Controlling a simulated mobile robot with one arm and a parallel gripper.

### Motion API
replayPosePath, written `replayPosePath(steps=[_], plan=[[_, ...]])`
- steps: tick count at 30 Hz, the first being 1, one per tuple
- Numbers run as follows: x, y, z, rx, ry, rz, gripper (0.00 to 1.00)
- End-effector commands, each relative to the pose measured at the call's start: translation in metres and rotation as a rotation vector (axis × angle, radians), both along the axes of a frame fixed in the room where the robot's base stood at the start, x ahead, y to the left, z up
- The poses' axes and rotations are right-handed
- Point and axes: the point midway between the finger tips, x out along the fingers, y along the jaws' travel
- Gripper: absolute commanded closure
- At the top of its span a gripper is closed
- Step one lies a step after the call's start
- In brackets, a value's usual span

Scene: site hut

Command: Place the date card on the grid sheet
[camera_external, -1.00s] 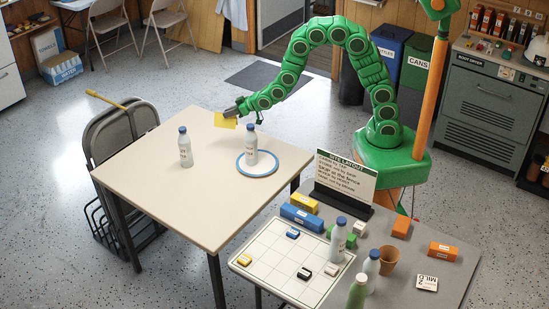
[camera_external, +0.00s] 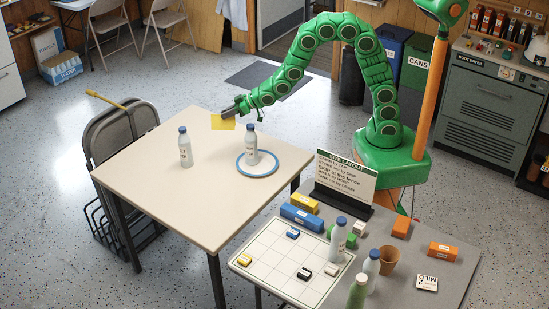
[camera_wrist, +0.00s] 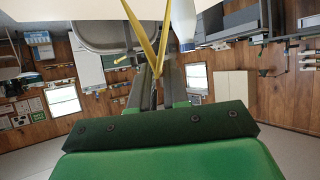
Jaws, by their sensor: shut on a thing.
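My gripper (camera_external: 229,112) is shut on a thin yellow piece (camera_external: 222,123), above the far edge of the cream table. In the wrist view the yellow piece (camera_wrist: 141,42) shows as narrow bands rising from between my fingers (camera_wrist: 154,86). The white grid sheet (camera_external: 262,258) lies on the grey table, far from my gripper; small blue, yellow, black and white blocks lie on it. A white card with black print (camera_external: 427,284) lies right of the sheet on the grey table. I cannot tell which of these is the date card.
On the cream table (camera_external: 165,205) stand a bottle (camera_external: 185,150) and another bottle (camera_external: 251,148) on a blue-rimmed plate (camera_external: 266,170). A layout sign (camera_external: 345,180), several blocks, bottles and a brown cup (camera_external: 388,260) crowd around the sheet.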

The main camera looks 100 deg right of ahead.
Motion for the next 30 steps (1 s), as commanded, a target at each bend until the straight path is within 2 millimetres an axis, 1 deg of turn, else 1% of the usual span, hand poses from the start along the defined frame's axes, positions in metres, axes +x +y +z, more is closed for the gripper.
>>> replayPosePath(steps=[1, 5, 6, 8, 9, 14, 20, 24, 30], plan=[[0.007, 0.016, 0.008, -0.003, -0.004, 0.048, 1.00], [0.020, 0.057, 0.021, -0.005, -0.005, 0.168, 1.00], [0.022, 0.070, 0.024, -0.006, -0.004, 0.205, 1.00], [0.025, 0.088, 0.028, -0.007, -0.003, 0.258, 1.00], [0.027, 0.102, 0.030, -0.007, -0.001, 0.293, 1.00], [0.028, 0.153, 0.037, -0.009, 0.001, 0.437, 1.00], [0.021, 0.217, 0.043, -0.011, -0.001, 0.619, 1.00], [0.009, 0.266, 0.043, -0.017, -0.001, 0.761, 1.00], [-0.016, 0.325, 0.039, -0.018, 0.000, 0.941, 1.00]])
